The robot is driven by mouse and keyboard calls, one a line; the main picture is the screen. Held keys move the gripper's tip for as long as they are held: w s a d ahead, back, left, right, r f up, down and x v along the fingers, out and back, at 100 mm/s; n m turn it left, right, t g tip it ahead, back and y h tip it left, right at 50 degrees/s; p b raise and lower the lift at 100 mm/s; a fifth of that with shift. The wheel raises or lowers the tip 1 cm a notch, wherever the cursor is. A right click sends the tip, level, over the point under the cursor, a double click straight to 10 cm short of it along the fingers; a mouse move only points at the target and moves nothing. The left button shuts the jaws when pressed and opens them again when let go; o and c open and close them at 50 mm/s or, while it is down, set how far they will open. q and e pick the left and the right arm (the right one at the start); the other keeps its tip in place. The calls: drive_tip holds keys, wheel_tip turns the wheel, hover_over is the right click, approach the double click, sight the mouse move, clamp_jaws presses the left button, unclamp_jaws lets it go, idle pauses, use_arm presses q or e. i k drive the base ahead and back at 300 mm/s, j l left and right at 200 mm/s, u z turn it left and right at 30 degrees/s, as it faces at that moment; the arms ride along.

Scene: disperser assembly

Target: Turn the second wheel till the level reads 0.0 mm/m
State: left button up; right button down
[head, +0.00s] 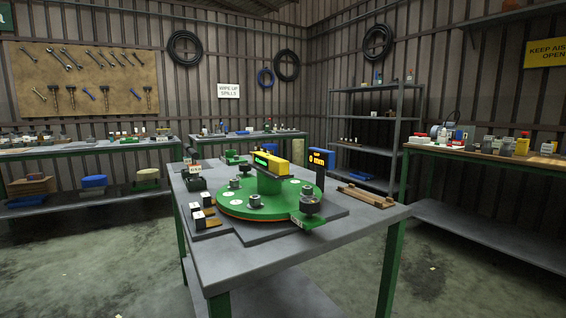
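A green round disc (228,210) with an orange lower rim lies on a grey plate on the table. The level's small green readout is too small to read. A dark wheel (310,200) stands on a green bracket at the disc's front right. Another dark wheel (194,184) is at the left, and a green bracket (233,157) shows at the back. I cannot tell which is the second wheel. Neither of my grippers is in view.
Small dark blocks with light tops (200,219) stand at the left. A wooden tray (365,196) lies at the right. The table's front (300,248) is clear. Loaded benches and shelves line the walls.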

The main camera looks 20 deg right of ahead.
sight(310, 206)
drive_tip(key=i+j+z, duration=0.1)
drive_tip(key=j+z, duration=1.15)
drive_tip(key=j, duration=0.15)
drive_tip(key=i+j, duration=0.05)
